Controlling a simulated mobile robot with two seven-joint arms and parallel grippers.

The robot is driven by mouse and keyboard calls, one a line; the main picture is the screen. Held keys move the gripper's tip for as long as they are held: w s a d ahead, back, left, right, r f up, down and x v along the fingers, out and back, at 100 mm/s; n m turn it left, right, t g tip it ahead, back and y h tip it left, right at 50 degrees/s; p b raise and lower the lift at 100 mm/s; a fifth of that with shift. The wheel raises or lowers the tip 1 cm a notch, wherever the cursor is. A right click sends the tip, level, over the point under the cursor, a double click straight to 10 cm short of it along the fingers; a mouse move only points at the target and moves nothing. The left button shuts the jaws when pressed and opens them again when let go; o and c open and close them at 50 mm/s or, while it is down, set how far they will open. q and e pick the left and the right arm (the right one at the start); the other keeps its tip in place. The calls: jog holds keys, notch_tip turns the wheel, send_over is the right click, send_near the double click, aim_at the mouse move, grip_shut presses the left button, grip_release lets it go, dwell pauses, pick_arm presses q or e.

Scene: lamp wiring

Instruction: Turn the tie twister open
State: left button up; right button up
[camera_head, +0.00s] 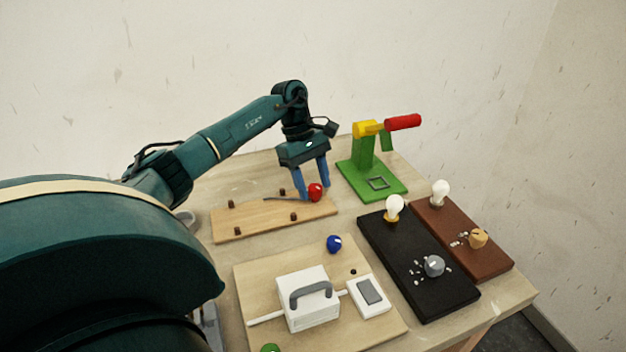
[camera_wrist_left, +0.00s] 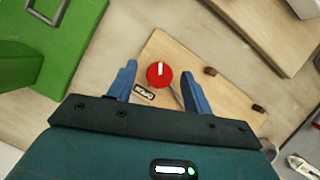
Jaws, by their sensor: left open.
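The tie twister appears to be the red round knob (camera_head: 315,193) at the right end of a wooden board (camera_head: 250,228). In the left wrist view the red knob (camera_wrist_left: 159,75) shows a white pointer line toward the top of the picture. A small lettered label (camera_wrist_left: 144,93) lies beside it. My left gripper (camera_head: 312,188) is open above the board, pointing down at the knob. In the left wrist view the fingers of my left gripper (camera_wrist_left: 159,66) stand on either side of the knob, apart from it in the picture. My right gripper is not in view.
A green stand (camera_head: 362,165) with a red-handled crank (camera_head: 403,122) stands behind right. A black board (camera_head: 390,250) and a brown board (camera_head: 470,240) carry bulbs and knobs. A white box (camera_head: 308,300) and a blue knob (camera_head: 333,244) are at the front. The board has several brown pegs.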

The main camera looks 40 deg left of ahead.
pick_arm(q)
jog(key=c, duration=1)
jog(key=shift+o, duration=0.2)
